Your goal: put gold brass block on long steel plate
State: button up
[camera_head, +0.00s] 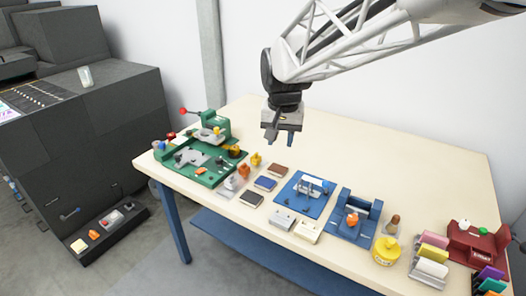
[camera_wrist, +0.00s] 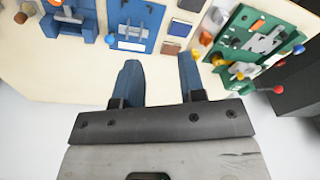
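My gripper (camera_head: 279,137) hangs above the back of the table, left of its middle. In the wrist view its two blue fingers (camera_wrist: 160,80) are apart with nothing between them. I cannot clearly tell which piece is the gold brass block. A small pale beige block (camera_head: 307,231) lies near the front edge beside a grey-white one (camera_head: 282,219). A small yellow knobbed piece (camera_head: 256,160) stands beside the green board. A narrow grey strip (camera_head: 228,194) with small pieces by it lies at the front left; I cannot tell if it is the long steel plate.
The green board (camera_head: 172,167) with a red-knobbed lever is at the left. A blue tray (camera_head: 287,196), a blue vise (camera_head: 341,222), a yellow tin (camera_head: 386,252) and a red fixture (camera_head: 480,242) line the front and right. The back of the table (camera_head: 390,150) is clear.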

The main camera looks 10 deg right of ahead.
jog(key=s+f+n, duration=0.1)
jog(key=s, duration=1)
jog(key=s+f+n+t, duration=0.1)
jog(key=s+f+n, duration=0.1)
jog(key=s, duration=1)
jog(key=shift+s+f+n, duration=0.15)
jog(key=shift+f+n, duration=0.15)
